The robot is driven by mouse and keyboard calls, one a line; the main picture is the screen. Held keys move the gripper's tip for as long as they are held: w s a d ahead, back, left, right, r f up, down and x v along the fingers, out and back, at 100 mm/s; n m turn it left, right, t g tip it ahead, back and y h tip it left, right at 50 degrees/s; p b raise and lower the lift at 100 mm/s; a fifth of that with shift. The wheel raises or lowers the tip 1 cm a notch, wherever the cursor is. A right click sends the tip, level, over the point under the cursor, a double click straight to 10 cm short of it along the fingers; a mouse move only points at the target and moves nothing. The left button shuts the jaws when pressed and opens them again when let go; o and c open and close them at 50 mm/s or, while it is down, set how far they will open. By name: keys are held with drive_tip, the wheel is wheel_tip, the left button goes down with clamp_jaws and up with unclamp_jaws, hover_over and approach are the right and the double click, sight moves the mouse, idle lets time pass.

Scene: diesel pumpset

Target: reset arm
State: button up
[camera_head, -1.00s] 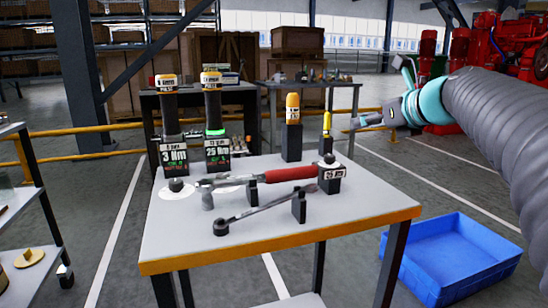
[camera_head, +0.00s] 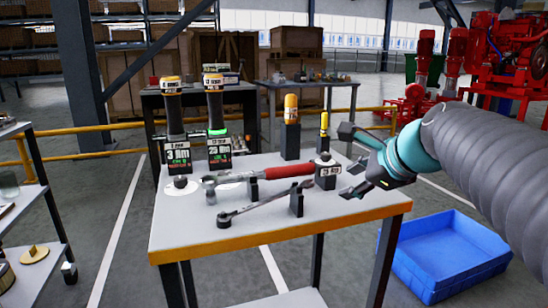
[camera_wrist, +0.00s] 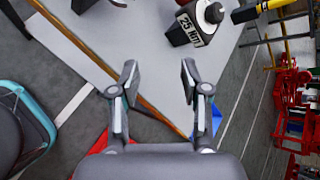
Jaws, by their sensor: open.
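My gripper (camera_head: 350,160) is open and empty at the right edge of the grey work table (camera_head: 190,238), in the head view. In the wrist view my gripper (camera_wrist: 158,85) shows two spread fingers with nothing between them, above the table edge. On the table a red-handled torque wrench (camera_head: 285,172) rests across stands. A second, dark wrench (camera_head: 255,206) lies in front of it. A black block (camera_head: 327,178) with a label stands left of my gripper; it also shows in the wrist view (camera_wrist: 194,26).
Two dark tool holders with display labels (camera_head: 177,152) (camera_head: 219,150) stand at the table's back left. Orange-handled (camera_head: 291,108) and yellow-handled (camera_head: 324,122) tools stand at its back. A blue crate (camera_head: 445,262) sits on the floor at right. Red machinery (camera_head: 505,50) stands behind.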

drive_tip(key=s+f+n+g+h+p, duration=0.2)
drive_tip(key=s+f+n+g+h, duration=0.1)
drive_tip(key=s+f+n, duration=1.4)
drive_tip(key=s+n+h, duration=0.1)
drive_tip(key=s+n, duration=0.2)
drive_tip(key=n, duration=0.1)
drive_tip(key=shift+s+d+f+g, duration=0.15)
drive_tip(key=shift+s+f+g, duration=0.1)
drive_tip(key=shift+g, duration=0.15)
drive_tip(key=shift+c, duration=0.4)
drive_tip(key=shift+d, duration=0.15)
